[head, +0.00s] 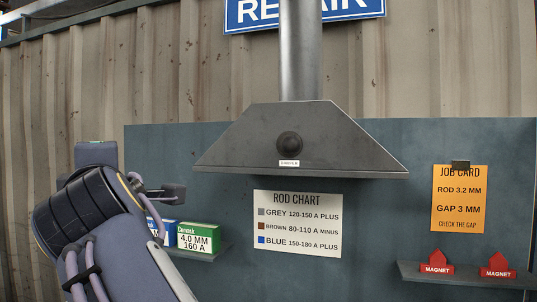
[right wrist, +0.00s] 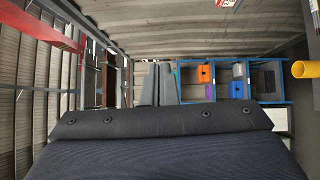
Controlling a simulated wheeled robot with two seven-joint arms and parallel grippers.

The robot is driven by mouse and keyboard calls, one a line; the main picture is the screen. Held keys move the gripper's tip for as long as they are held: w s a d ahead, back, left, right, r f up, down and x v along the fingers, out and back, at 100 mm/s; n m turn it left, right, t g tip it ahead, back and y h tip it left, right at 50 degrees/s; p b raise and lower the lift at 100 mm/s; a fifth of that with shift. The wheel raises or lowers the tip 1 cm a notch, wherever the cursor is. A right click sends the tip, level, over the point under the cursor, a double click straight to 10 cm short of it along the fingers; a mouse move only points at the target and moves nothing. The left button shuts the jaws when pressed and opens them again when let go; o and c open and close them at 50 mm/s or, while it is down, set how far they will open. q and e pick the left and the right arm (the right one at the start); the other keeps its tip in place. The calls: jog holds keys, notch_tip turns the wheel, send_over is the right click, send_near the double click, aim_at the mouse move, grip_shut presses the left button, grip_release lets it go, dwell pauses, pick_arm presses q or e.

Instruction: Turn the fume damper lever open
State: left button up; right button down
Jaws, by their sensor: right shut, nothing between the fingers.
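The fume hood (head: 245,150) is a grey metal canopy on the wall, with a round duct rising from its top. A dark round damper knob (head: 289,145) sits on its front face, above a small white label (head: 289,163). I see the knob end-on, so I cannot tell which way its lever is turned. My left arm rises at the lower left of the head view, apart from the hood; its fingers cannot be made out. My right gripper (right wrist: 156,86) shows in the right wrist view as two grey fingers, shut and empty. The damper is not visible in that view.
A rod chart (head: 297,224) hangs under the hood. Rod boxes (head: 199,237) stand on a shelf at left, partly behind my arm. An orange job card (head: 459,198) and red magnets (head: 436,262) are at right. Coloured bins (right wrist: 238,90) show in the right wrist view.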

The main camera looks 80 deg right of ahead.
jog(key=s+d+f+m+g+h, duration=0.25)
jog(key=s+d+m+g, duration=0.2)
jog(key=s+g, duration=0.45)
jog(key=m+g+h+p, duration=0.1)
jog(key=m+g+p, duration=0.1)
jog(key=m+g, duration=0.75)
send_near(290, 145)
jog(key=w+d+n+g, duration=0.2)
jog(key=w+d, duration=0.2)
jog(key=d, duration=0.3)
jog(key=s, duration=0.1)
jog(key=s+d, duration=0.1)
jog(key=s, duration=0.1)
jog(key=shift+s+f+p, duration=0.15)
jog(key=shift+s+p, duration=0.2)
jog(key=shift+p, duration=0.05)
jog(key=shift+a, duration=0.1)
